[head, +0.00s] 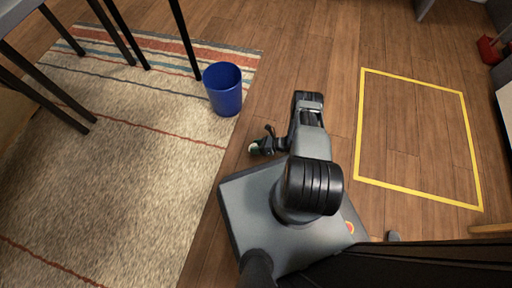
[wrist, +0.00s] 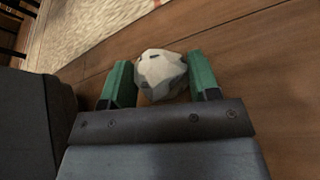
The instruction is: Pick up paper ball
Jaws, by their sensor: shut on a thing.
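The paper ball (wrist: 162,74) is whitish and crumpled. In the wrist view it sits between the two green fingers of my gripper (wrist: 163,82), which is shut on it. In the head view my gripper (head: 258,149) is just left of my arm, above the wood floor near the rug's right edge. A small pale bit of the paper ball (head: 254,148) shows there at the fingertips. How high the ball is above the floor is hard to tell.
A blue bin (head: 224,90) stands at the right edge of the striped rug (head: 130,160). Black table legs (head: 185,40) are at upper left. A yellow taped rectangle (head: 358,125) marks clear wood floor on the right. A red object (head: 489,50) lies at far right.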

